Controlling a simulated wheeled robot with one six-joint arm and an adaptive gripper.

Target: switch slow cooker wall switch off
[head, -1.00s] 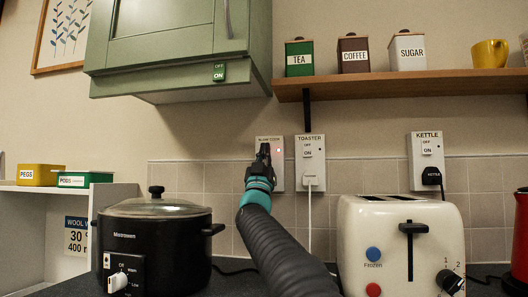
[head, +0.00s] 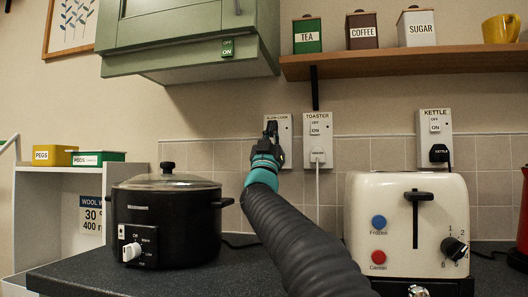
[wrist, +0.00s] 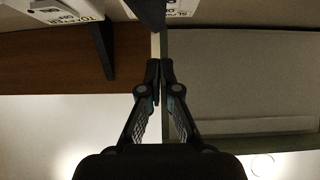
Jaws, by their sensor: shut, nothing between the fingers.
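The slow cooker wall switch (head: 287,122) is a white plate on the wall, left of the toaster switch. Its left and lower parts are hidden behind my gripper (head: 271,127). No red light shows on its visible part, and its rocker is hidden. My gripper is shut and empty, its tips in front of the plate; I cannot tell whether they touch it. In the wrist view the shut fingertips (wrist: 160,66) show below the plate's label (wrist: 183,7). The black slow cooker (head: 168,222) stands on the counter at left, lid on.
The toaster switch (head: 318,130) is close on the right, with a plug and white cord; the kettle switch (head: 435,130) is farther right. A cream toaster (head: 390,260) stands in front. A green cabinet (head: 190,50) and wooden shelf (head: 400,66) overhang the switches.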

